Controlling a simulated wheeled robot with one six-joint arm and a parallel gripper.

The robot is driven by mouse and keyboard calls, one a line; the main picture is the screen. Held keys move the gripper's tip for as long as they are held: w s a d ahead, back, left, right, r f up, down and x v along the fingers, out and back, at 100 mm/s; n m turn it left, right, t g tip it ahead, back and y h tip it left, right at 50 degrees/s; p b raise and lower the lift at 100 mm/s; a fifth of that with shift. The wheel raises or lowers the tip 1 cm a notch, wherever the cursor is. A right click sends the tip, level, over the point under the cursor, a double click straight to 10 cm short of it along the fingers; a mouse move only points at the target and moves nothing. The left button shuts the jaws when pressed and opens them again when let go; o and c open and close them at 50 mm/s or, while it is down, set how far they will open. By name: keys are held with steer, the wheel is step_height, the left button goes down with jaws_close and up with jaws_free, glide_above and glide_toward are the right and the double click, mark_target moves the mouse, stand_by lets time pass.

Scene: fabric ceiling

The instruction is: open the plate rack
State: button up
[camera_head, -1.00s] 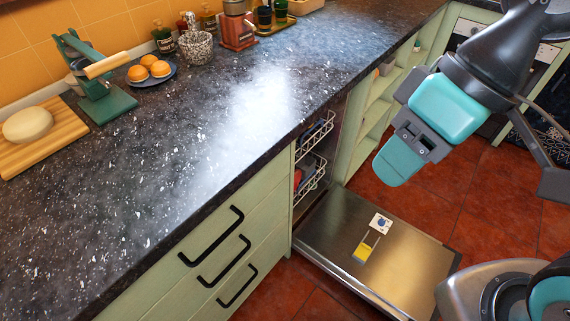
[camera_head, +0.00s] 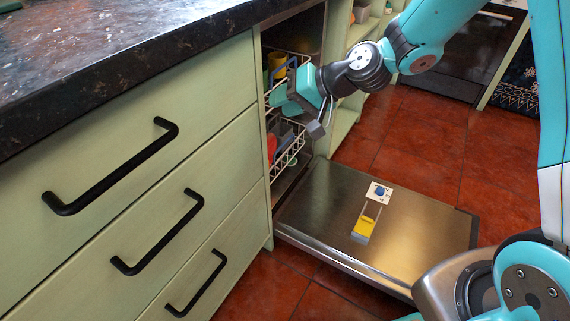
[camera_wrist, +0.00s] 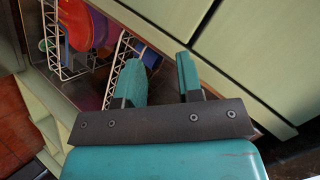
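The dishwasher door (camera_head: 330,215) is folded down flat. Inside the cavity are two white wire racks. The upper rack (camera_head: 268,98) holds a yellow item and other dishes. The lower rack (camera_head: 290,157) holds a red item and grey dishes. Both sit inside the cabinet opening. My gripper (camera_head: 284,102) is at the opening, in front of the upper rack, and partly covers it. In the wrist view my gripper (camera_wrist: 160,66) has its two teal fingers apart with nothing between them. Wire rack (camera_wrist: 62,62) shows to the left of the fingers; contact cannot be told.
Green drawers (camera_head: 140,170) with black handles stand left of the opening, under the dark countertop (camera_head: 110,50). Open shelves (camera_head: 350,110) stand to its right. Red tiled floor (camera_head: 420,150) is clear beyond the door.

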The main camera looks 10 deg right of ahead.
steer(key=w+d+f+m+t+b, duration=0.25)
steer(key=w+f+b, duration=0.2)
steer(key=f, duration=0.55)
steer(key=w+d+f+m+t+b, duration=0.25)
steer(key=f+b, duration=0.25)
steer(key=f, duration=0.4)
steer(key=m+t+h+b, duration=0.3)
steer(key=m+t+b, duration=0.15)
steer(key=m, duration=0.25)
glide_toward(285, 143)
steer(key=shift+g, duration=0.45)
steer(key=b+x, duration=0.8)
steer(key=x, duration=0.2)
steer(key=shift+w+r, duration=0.15)
steer(key=shift+w, duration=0.05)
jaws_close()
